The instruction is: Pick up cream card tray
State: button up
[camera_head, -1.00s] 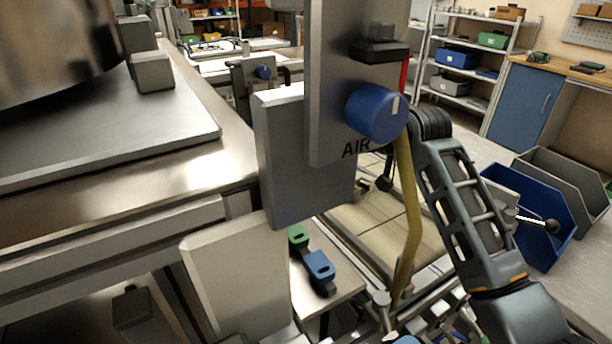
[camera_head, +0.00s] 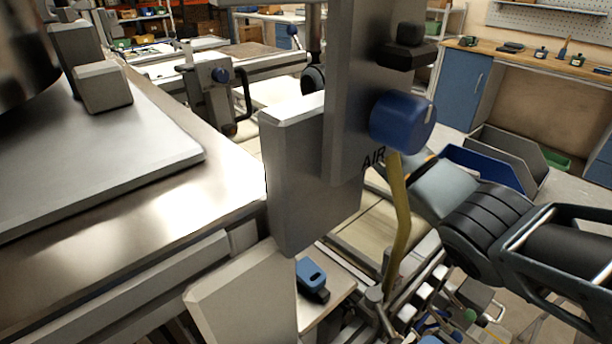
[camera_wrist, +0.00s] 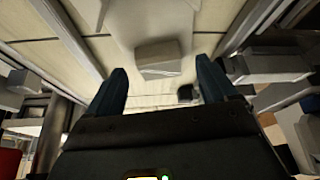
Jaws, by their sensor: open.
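My gripper (camera_wrist: 161,68) is open in the wrist view, with its two dark blue fingers apart. A pale, cream-looking block (camera_wrist: 158,60) shows beyond and between the fingertips, on a light surface. It may be the cream card tray, but I cannot tell for sure. I see no hold on it, and the gap to it is unclear. In the head view I cannot make out the tray, and my gripper is out of sight; my arm shows at the right.
A grey panel with a blue knob (camera_head: 402,121) and a yellow hose (camera_head: 398,215) stands in the middle. A steel bench (camera_head: 215,185) fills the left. A blue bin (camera_head: 485,165) and a grey bin (camera_head: 510,150) stand at right. A blue tool-like item (camera_head: 311,276) lies on a low shelf.

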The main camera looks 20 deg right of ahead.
jog(key=shift+x, duration=0.9)
jog(key=c, duration=1.3)
jog(key=shift+o, duration=0.2)
jog(key=shift+r, duration=0.1)
